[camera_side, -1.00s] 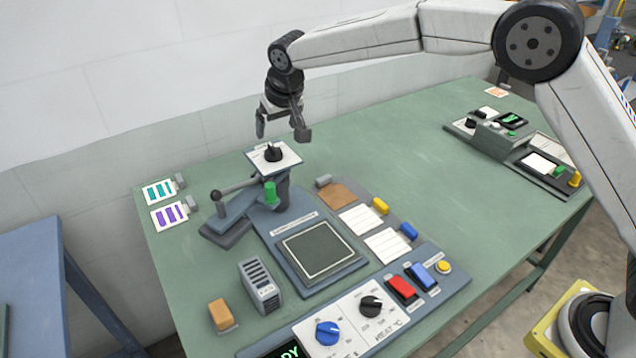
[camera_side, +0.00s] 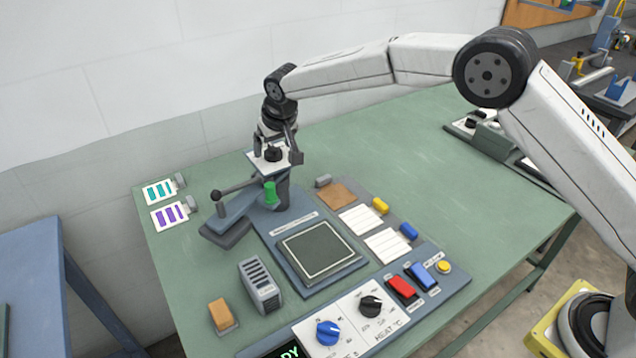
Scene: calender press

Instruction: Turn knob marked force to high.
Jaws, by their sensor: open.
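A black knob (camera_side: 273,154) sits on a small white plate (camera_side: 254,158) on top of the press post. Any marking on that plate is too small to read. My gripper (camera_side: 276,152) is open, pointing down, with its fingers on either side of this knob; I cannot tell whether they touch it. On the front panel are a blue knob (camera_side: 327,332) and a black knob (camera_side: 370,306) beside the word HEAT.
A lever with a ball end (camera_side: 216,195) and a green part (camera_side: 270,193) are close to the post. Another device (camera_side: 480,128) is at the back right. The table's back middle is clear.

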